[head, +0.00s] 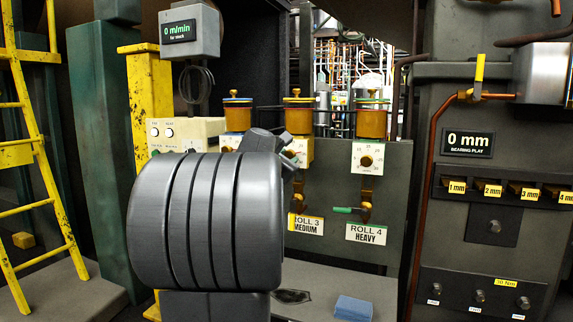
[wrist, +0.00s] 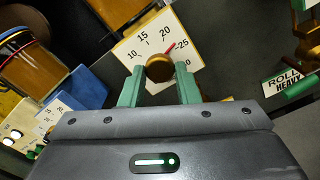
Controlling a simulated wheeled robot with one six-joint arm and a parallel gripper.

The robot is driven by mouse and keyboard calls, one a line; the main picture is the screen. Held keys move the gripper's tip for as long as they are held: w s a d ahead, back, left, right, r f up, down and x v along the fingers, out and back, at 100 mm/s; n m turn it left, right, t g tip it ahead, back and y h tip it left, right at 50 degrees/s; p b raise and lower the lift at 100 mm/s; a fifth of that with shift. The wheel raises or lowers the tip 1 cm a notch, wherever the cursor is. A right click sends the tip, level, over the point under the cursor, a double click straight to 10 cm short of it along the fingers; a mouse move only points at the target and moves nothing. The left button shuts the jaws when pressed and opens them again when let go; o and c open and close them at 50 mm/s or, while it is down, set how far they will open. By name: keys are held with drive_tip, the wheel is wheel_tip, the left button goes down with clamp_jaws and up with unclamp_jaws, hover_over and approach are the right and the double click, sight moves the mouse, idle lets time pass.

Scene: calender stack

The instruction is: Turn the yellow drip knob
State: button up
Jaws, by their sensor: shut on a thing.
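The brass-yellow drip knob (wrist: 159,68) sits on a white dial plate (wrist: 150,40) in the wrist view. A red pointer beside the knob lies near the 25 mark. My gripper (wrist: 160,76) has its two green fingers shut on the knob, one on each side. In the head view the same dial plate (head: 298,150) shows only in part, under a brass oiler (head: 298,118) and above the ROLL 3 MEDIUM label (head: 306,224). My grey arm hides the knob and fingers there.
The ROLL 4 dial (head: 367,158) and its green-handled valve (head: 350,210) stand to the right. Another oiler (head: 237,116) with a blue band is to the left. A display (head: 468,143) reads 0 mm. A blue block (head: 353,308) lies below on the ledge.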

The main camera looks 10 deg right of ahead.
drive_tip(key=shift+f+m+b, duration=0.15)
drive_tip(key=shift+m+b, duration=0.4)
drive_tip(key=shift+m, duration=0.75)
drive_tip(key=o, duration=0.9)
drive_tip(key=shift+o, duration=0.2)
drive_tip(key=v, duration=1.4)
drive_tip(key=shift+w, duration=0.1)
drive_tip(key=x, duration=1.3)
drive_tip(key=shift+w+d+r, duration=0.2)
drive_tip(key=shift+w+d, duration=0.1)
